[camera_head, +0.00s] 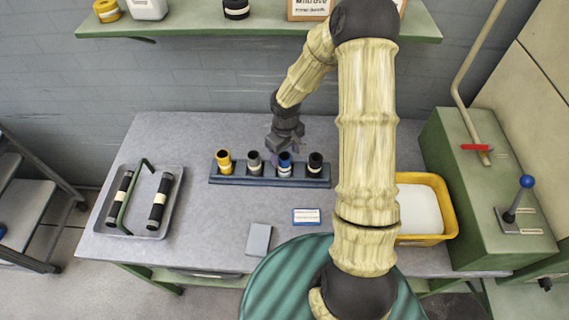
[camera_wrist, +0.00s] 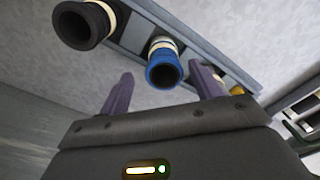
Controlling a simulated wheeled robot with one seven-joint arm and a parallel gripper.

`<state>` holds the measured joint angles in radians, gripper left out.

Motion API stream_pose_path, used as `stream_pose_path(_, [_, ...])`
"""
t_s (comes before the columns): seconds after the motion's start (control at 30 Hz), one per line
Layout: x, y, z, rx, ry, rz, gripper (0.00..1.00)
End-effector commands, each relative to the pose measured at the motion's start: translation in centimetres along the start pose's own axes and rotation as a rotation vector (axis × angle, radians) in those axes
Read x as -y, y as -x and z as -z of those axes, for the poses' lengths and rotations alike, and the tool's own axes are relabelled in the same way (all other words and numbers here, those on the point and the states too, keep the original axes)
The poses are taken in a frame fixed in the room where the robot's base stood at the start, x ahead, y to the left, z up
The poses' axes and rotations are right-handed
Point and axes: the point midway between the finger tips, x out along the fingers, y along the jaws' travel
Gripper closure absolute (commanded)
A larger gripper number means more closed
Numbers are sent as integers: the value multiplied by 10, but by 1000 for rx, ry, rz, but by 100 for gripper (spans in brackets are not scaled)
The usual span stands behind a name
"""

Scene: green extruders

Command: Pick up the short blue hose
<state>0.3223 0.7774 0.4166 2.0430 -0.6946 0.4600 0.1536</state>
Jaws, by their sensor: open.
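The short blue hose (camera_head: 285,165) stands upright in a dark blue rack (camera_head: 255,180) on the grey table, with a pale band around it. In the wrist view the blue hose (camera_wrist: 163,68) shows its open end, between and beyond the two fingers. My gripper (camera_head: 286,148) is open and empty, just above and behind the hose in the head view. In the wrist view my gripper's fingers (camera_wrist: 160,90) stand apart on either side of the hose. I cannot tell how far the fingertips are from it.
The rack also holds a yellow hose (camera_head: 224,162), a grey hose (camera_head: 254,162) and a black hose (camera_head: 315,163). A tray (camera_head: 172,215) with two black hoses lies left. A yellow bin (camera_head: 445,205) stands right. A shelf (camera_head: 270,27) runs above.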

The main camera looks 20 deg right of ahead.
Motion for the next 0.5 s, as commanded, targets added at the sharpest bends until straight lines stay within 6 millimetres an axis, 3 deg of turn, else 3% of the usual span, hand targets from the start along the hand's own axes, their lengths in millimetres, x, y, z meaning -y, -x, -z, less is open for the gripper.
stream_pose_path(0.23, [6,-35,-3,4,1,2,35])
stream_pose_path(0.5, [6,-42,-3,2,0,1,35])
